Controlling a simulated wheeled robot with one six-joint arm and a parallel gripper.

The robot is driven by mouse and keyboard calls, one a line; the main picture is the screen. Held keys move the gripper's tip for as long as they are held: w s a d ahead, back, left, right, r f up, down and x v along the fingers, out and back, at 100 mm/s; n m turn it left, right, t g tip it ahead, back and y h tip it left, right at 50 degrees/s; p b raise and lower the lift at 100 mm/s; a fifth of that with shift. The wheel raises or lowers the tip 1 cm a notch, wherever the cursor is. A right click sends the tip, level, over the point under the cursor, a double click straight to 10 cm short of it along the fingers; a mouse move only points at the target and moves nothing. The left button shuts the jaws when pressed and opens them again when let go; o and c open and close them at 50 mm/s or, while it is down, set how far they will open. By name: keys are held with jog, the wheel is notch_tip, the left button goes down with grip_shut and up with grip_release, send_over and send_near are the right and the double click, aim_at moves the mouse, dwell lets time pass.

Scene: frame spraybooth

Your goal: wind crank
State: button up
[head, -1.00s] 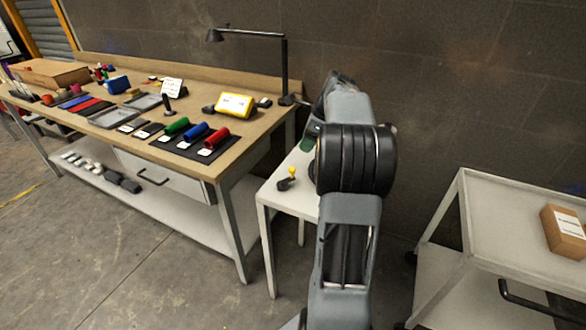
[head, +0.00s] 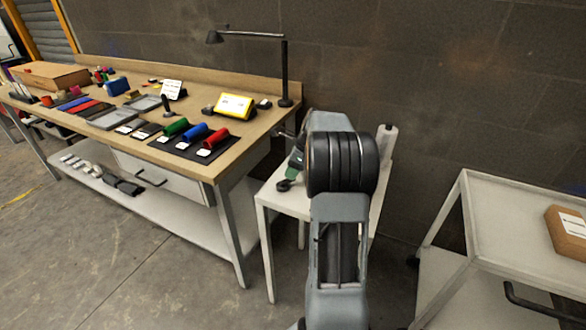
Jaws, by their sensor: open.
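The crank (head: 284,185) is a small dark grey part low on the white side table, at the left of my arm. Its yellow knob does not show now. My gripper (head: 294,170), with a green part near its end, is just above and behind the crank. It is open. My arm hides much of it, and I cannot tell whether the fingers are around the knob or touching it.
The white side table (head: 270,201) stands between the long wooden workbench (head: 235,145) on the left and a pale trolley (head: 490,225) with a cardboard box (head: 568,235) on the right. A black lamp (head: 285,75) rises at the bench's end. A dark block wall is behind.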

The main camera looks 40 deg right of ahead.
jog(key=c, duration=0.9)
jog(key=shift+r, duration=0.1)
jog(key=shift+w+p, duration=0.1)
jog(key=shift+p, duration=0.25)
